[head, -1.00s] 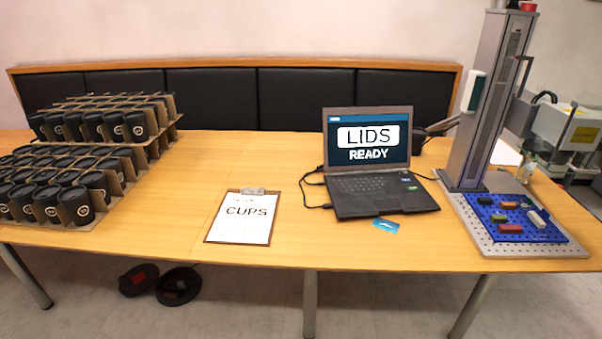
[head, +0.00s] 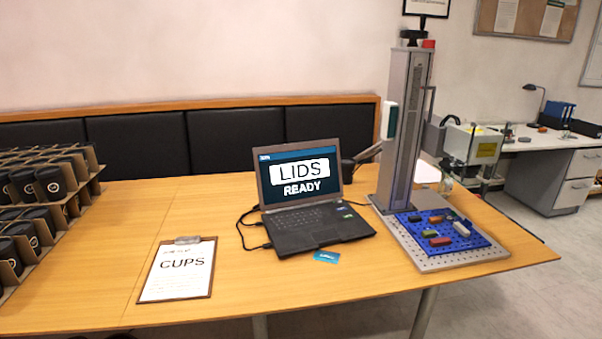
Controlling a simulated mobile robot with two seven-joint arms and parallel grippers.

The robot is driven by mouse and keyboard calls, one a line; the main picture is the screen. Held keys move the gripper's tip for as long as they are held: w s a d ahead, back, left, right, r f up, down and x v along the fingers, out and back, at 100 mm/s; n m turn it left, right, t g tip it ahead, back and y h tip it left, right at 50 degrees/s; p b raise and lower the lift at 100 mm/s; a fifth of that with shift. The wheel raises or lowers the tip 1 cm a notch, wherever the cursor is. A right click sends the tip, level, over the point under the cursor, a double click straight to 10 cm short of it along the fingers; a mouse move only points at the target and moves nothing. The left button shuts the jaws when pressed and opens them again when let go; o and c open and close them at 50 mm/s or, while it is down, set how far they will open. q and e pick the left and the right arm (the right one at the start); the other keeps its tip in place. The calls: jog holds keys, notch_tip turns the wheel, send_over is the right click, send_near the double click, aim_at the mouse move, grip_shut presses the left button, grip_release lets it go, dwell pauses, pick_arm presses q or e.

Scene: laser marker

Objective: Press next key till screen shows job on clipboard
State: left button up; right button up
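A black laptop (head: 318,228) stands open on the wooden table. Its screen (head: 300,182) reads "LIDS" in a white box with "READY" below it. Its keyboard (head: 299,215) is visible, but single keys are too small to make out. A clipboard (head: 177,270) lies on the table to the left of the laptop, and its white sheet reads "CUPS". Smaller print above that word is not legible. Neither of my grippers is in view.
Cardboard trays of black cups (head: 40,205) fill the table's left end. The laser marker column (head: 403,130) stands right of the laptop, with a blue pegboard (head: 442,232) holding small coloured pieces before it. A blue card (head: 327,256) lies in front of the laptop. Cables run left of it.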

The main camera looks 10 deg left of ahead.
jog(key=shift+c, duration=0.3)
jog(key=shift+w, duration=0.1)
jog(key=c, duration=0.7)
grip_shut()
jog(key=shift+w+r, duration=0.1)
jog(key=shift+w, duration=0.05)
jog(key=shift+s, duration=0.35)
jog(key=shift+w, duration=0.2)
